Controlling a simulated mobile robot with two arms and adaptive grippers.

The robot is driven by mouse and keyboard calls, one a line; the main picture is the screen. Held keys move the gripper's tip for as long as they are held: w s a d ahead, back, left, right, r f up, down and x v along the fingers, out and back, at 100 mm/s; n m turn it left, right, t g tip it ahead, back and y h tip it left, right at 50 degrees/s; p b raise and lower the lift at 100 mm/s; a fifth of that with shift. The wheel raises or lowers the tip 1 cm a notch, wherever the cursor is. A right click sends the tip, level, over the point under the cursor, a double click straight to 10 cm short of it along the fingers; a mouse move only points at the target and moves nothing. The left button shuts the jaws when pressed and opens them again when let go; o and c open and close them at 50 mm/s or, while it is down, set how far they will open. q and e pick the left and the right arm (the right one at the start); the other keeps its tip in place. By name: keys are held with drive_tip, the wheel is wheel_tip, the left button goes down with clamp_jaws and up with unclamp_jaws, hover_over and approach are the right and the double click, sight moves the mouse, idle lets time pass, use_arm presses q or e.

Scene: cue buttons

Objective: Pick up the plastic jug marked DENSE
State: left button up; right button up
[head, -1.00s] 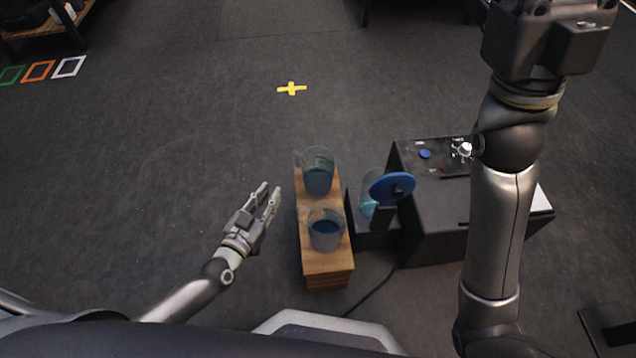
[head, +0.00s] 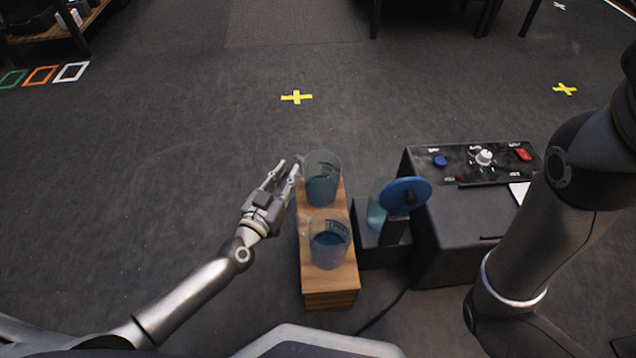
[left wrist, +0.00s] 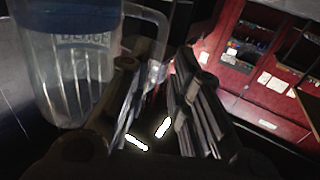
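Two clear plastic jugs with blue liquid stand upright on a wooden block (head: 330,283): a far jug (head: 322,180) and a near jug (head: 328,243). My left gripper (head: 283,166) is open and empty, just left of the far jug, at its handle side. In the left wrist view a ribbed jug (left wrist: 75,75) fills the left side, with faint raised lettering that seems to read DENSE. Its handle (left wrist: 158,50) shows just beyond and between the open fingers (left wrist: 157,78); I cannot tell whether they touch. No lettering is legible in the head view. My right gripper is out of view.
A dark console (head: 465,225) with a blue button, white knob and red switch stands right of the block. A blue disc (head: 407,194) and another clear vessel (head: 377,207) are between them. My right arm is at the right.

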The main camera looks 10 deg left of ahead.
use_arm(q)
drive_tip(key=b+x, duration=0.1)
drive_tip(key=x, duration=0.3)
drive_tip(key=shift+d, duration=0.1)
clamp_jaws()
drive_tip(key=shift+r, duration=0.1)
